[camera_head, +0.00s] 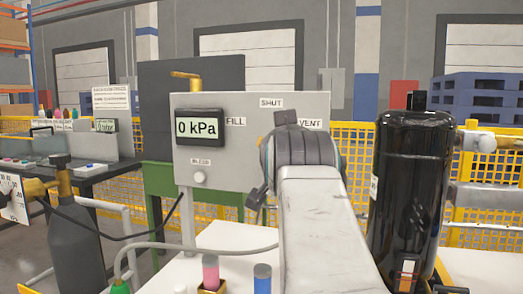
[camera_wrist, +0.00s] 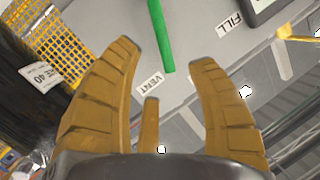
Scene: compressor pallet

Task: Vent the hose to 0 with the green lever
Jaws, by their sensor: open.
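The gauge (camera_head: 200,129) on the grey panel (camera_head: 220,175) reads 0 kPa. In the wrist view, the green lever (camera_wrist: 160,35) comes down from the top edge, and its free end lies near the VENT label (camera_wrist: 150,84). The FILL label (camera_wrist: 229,24) is off to the right. My gripper (camera_wrist: 165,58) is open, with its tan fingers apart and the lever's end between the tips in the picture. I cannot tell whether they touch it. In the head view, my arm hides the lever and most of my gripper.
A round knob (camera_head: 200,177) under a BLEED label is low on the panel. A black tank (camera_head: 412,190) stands close to the right of my arm. A grey hose (camera_head: 200,249) crosses the pale surface below. Yellow mesh fencing (camera_head: 355,150) runs behind.

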